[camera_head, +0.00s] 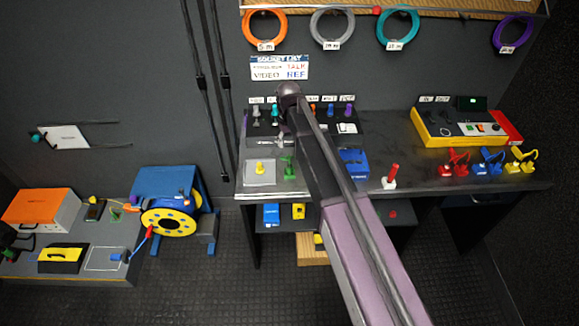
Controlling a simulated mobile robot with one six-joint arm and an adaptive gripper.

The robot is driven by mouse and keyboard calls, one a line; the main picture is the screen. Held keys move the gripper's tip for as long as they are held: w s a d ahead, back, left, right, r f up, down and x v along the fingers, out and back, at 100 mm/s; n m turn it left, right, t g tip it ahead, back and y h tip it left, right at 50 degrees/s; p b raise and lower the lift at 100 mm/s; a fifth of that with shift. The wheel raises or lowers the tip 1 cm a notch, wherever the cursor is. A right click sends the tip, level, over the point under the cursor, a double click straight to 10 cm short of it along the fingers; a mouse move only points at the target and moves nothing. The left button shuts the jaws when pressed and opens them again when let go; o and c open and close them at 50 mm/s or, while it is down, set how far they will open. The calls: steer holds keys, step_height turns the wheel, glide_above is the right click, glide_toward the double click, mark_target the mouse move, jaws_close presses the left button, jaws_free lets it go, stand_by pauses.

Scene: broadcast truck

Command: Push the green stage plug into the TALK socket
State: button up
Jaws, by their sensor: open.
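A green plug-like piece (289,168) stands on the bench, close to the left side of my arm. Another small green piece (115,214) is on the low table at left. I cannot tell for sure which is the stage plug. A row of small white labels (257,100) with coloured connectors runs along the back of the bench; the labels are too small to read, so I cannot single out the TALK socket. My arm crosses the bench from the lower right and hides part of this row. My gripper cannot be made out; the arm seems to hide it.
A wall sign (280,68) lists sockets, including TALK. A yellow piece (260,167) stands on a pale square left of the green one. A red-topped post (391,177) and a yellow console (458,128) are at right. A yellow cable reel (168,222) stands on the floor at left.

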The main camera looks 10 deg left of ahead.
mark_target(290, 164)
steer(key=shift+f, duration=0.1)
stand_by(0.3)
step_height(290, 164, down, 8)
steer(key=b, duration=0.8)
steer(key=shift+f+b, duration=0.25)
steer(key=shift+b, duration=0.1)
steer(key=shift+d+f+b, duration=0.15)
steer(key=shift+f+b, duration=2.45)
jaws_close()
